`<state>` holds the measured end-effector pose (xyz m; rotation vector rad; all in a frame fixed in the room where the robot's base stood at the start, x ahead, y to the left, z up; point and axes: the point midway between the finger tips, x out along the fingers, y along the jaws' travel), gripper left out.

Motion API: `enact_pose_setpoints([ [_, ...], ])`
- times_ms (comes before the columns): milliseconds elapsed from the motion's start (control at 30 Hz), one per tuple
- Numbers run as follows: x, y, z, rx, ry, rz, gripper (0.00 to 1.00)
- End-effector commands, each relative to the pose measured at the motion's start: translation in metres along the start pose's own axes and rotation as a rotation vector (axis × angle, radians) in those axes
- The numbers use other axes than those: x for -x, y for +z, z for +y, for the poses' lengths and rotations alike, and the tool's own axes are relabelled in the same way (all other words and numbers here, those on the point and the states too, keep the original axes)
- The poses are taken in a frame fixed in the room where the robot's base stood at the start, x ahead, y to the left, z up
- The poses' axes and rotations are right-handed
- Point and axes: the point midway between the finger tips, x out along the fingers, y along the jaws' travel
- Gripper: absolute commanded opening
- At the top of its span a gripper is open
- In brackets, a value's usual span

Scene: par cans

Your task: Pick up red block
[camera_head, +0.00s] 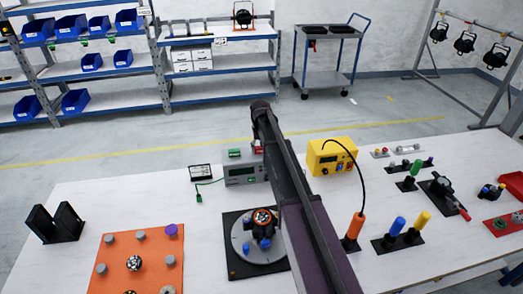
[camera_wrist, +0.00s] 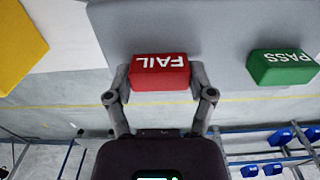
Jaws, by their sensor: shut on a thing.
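The red block (camera_wrist: 160,72), marked FAIL, sits between the two fingers of my gripper (camera_wrist: 160,80) in the wrist view. The fingers are shut on its left and right sides. A small part of the red block (camera_head: 258,146) shows in the head view beside my arm, which hides my fingers there. The block is at the grey instrument box (camera_head: 240,173); I cannot tell whether it still touches the box's top. A green block (camera_wrist: 282,67), marked PASS, lies on the box to the right in the wrist view.
A yellow box (camera_head: 332,157) stands right of the grey instrument. A round fixture on a black plate (camera_head: 236,268) and an orange board (camera_head: 118,250) are in front. An orange-handled tool (camera_head: 354,230) and several coloured cylinders stand at right.

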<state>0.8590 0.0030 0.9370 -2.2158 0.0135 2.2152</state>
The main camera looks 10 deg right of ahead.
Motion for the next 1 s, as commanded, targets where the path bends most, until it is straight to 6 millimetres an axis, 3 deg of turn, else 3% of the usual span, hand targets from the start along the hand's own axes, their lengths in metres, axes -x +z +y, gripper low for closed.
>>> enact_pose_setpoints([
  [433, 0.009, 0.000, 0.000, 0.000, 0.000, 0.000, 0.41],
  [833, 0.042, 0.001, -0.001, 0.001, 0.000, 0.000, 0.41],
  [1000, 0.040, 0.046, -0.018, 0.001, 0.000, 0.000, 0.41],
])
